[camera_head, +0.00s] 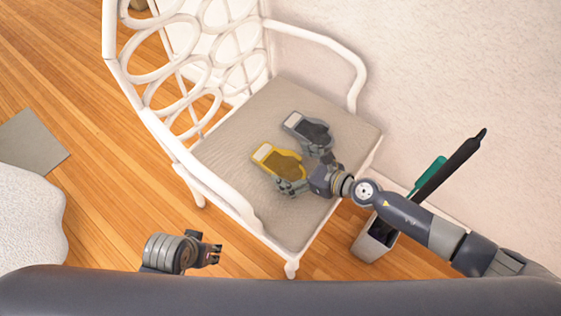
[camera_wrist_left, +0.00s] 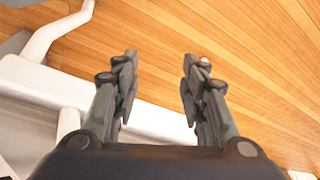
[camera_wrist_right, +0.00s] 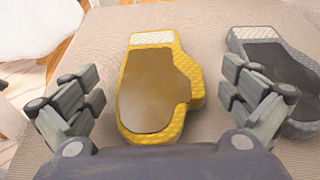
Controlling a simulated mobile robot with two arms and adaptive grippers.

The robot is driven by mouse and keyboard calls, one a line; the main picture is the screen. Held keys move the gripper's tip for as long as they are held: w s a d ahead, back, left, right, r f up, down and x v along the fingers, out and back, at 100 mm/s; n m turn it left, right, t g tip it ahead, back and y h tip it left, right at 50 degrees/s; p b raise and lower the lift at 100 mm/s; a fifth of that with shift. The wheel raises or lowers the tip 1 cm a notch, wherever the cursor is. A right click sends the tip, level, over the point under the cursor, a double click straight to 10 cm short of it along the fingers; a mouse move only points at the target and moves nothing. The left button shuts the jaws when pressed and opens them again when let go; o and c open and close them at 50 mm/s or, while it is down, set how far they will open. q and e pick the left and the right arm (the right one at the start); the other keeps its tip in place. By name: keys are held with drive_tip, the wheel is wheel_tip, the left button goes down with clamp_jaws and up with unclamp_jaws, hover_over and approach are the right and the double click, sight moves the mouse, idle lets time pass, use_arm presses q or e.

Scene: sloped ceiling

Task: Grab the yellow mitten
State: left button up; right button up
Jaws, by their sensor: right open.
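The yellow mitten (camera_head: 279,161) lies on the grey seat cushion of a white chair, with a brown palm patch and a pale cuff. In the right wrist view the yellow mitten (camera_wrist_right: 152,88) lies between the spread fingers. My right gripper (camera_head: 308,173) is open at the mitten's lower right; its fingers (camera_wrist_right: 158,95) stand on either side of the mitten, with no clear contact. My left gripper (camera_head: 215,252) hangs in front of the chair, away from the mitten. In the left wrist view its fingers (camera_wrist_left: 160,65) are apart with nothing between them.
A grey mitten (camera_head: 307,130) lies just behind the yellow one, close to my right gripper's finger. The white chair (camera_head: 235,205) has armrests on both sides and a looped back. A grey holder (camera_head: 372,246) with long items stands right of the chair. Wooden floor (camera_head: 110,190) is open at left.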

sight(282, 163)
drive_tip(key=shift+x, duration=1.2)
use_arm(q)
drive_tip(key=v, duration=0.3)
drive_tip(key=shift+s+d+f, duration=0.1)
use_arm(e)
drive_tip(key=shift+w+d, duration=0.1)
drive_tip(key=shift+d, duration=0.05)
drive_tip(key=c, duration=1)
use_arm(q)
drive_tip(key=shift+w+f, duration=0.3)
drive_tip(key=shift+w, duration=0.1)
use_arm(e)
drive_tip(key=shift+c, duration=0.2)
